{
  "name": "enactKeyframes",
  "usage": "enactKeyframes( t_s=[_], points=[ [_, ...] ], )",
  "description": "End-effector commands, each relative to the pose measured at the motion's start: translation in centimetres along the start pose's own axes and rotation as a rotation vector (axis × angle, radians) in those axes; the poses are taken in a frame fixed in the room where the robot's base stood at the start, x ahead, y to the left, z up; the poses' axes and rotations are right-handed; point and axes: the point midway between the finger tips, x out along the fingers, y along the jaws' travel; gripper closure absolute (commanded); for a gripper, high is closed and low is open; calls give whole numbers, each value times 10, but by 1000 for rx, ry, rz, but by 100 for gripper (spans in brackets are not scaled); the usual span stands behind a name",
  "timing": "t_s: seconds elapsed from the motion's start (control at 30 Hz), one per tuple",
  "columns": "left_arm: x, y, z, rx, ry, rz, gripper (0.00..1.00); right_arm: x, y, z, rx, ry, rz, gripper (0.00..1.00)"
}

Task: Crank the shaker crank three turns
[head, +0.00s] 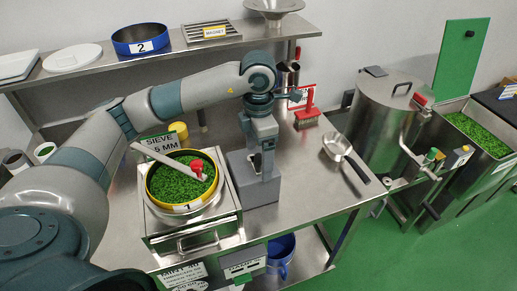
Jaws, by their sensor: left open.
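The shaker (190,243) is a boxy metal unit on the steel bench. A yellow-rimmed round sieve (155,203) marked 1 sits on it, full of green leaf. A pale bar (165,159) with a red knob (197,167) lies over the sieve. A grey block (240,182) stands right beside the shaker. My left gripper (259,168) points down at this block and is open; contact is unclear. I cannot make out a separate crank handle; the gripper may hide it. My right gripper is not in view.
A shelf behind holds a blue sieve (140,35) marked 2, a magnet grate (208,33) and a funnel (274,6). A steel drum (380,115) stands farther right. The front right bench is clear.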

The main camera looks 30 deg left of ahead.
Motion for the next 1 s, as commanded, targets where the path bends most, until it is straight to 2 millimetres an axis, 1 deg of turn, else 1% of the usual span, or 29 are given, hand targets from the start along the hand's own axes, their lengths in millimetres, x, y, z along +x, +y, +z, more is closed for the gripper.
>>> enactKeyframes(
  t_s=[0.03,0.13,0.27,0.7,1.0],
  points=[
    [7,0,0,0,1,-1,14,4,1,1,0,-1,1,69],
    [17,0,0,0,1,-2,14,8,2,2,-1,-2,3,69],
    [15,0,0,0,0,0,14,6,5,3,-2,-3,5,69],
    [31,0,0,1,0,0,14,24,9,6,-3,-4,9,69],
    [33,-1,-1,1,2,-2,14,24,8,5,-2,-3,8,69]
  ],
)
